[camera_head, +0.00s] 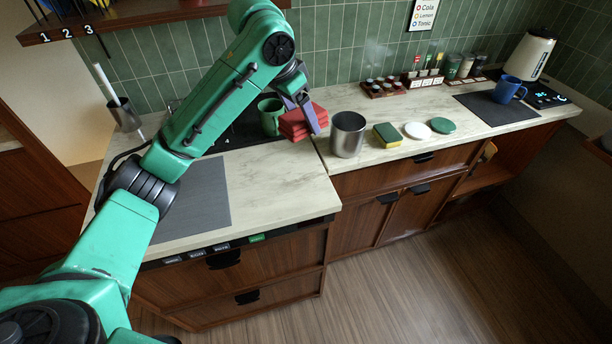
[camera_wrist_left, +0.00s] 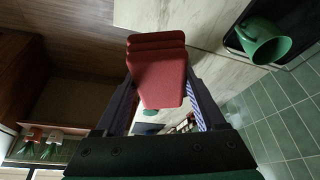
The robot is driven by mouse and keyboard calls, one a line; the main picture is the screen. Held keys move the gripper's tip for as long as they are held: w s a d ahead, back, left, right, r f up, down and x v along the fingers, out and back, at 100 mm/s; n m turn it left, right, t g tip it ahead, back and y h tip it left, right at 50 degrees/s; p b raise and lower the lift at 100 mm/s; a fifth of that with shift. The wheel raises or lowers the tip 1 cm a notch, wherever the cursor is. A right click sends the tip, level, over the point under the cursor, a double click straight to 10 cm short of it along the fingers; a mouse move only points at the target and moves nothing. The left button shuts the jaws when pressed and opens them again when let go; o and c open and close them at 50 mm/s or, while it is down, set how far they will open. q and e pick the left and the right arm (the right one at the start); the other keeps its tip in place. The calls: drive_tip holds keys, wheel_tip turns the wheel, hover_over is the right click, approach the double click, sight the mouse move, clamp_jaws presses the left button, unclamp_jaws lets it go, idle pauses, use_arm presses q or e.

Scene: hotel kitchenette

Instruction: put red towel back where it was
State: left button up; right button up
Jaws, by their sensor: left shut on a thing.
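The red towel (camera_head: 293,123) is folded into a thick stack. My left gripper (camera_head: 303,112) is shut on it, over the counter close to the green mug and left of the metal canister. In the left wrist view the towel (camera_wrist_left: 158,75) sits between the two fingers (camera_wrist_left: 160,90), its folded layers toward the top of the picture. In the head view one finger shows in front of the towel; the other is mostly hidden. I cannot tell whether the towel's underside touches the counter. My right gripper is not in view.
A green mug (camera_head: 270,117) stands just left of the towel. A metal canister (camera_head: 347,134) stands right, then a sponge (camera_head: 387,135), white disc (camera_head: 417,130) and green disc (camera_head: 443,125). A grey mat (camera_head: 205,205) lies empty at the left. Bare counter (camera_head: 270,185) lies in front.

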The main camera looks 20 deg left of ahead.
use_arm(q)
drive_tip(key=p, duration=0.1)
hover_over(306, 185)
drive_tip(key=s, duration=0.2)
wheel_tip(306, 185, down, 8)
drive_tip(key=f, duration=0.3)
drive_tip(key=f+p, duration=0.1)
drive_tip(key=f, duration=0.3)
drive_tip(key=w+f, duration=0.1)
drive_tip(key=f, duration=0.2)
drive_tip(key=shift+a+f, duration=0.35)
drive_tip(key=shift+f, duration=0.05)
drive_tip(key=o, duration=1.3)
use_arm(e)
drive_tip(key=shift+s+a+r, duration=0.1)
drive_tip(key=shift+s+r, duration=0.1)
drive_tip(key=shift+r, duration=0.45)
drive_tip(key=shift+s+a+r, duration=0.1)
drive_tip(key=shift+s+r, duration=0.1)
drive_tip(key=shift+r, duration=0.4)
use_arm(q)
drive_tip(key=shift+r, duration=0.15)
drive_tip(key=b+v, duration=0.1)
drive_tip(key=v, duration=1)
drive_tip(key=shift+s+a+r, duration=0.1)
drive_tip(key=shift+s+r, duration=0.05)
drive_tip(key=shift+r, duration=0.2)
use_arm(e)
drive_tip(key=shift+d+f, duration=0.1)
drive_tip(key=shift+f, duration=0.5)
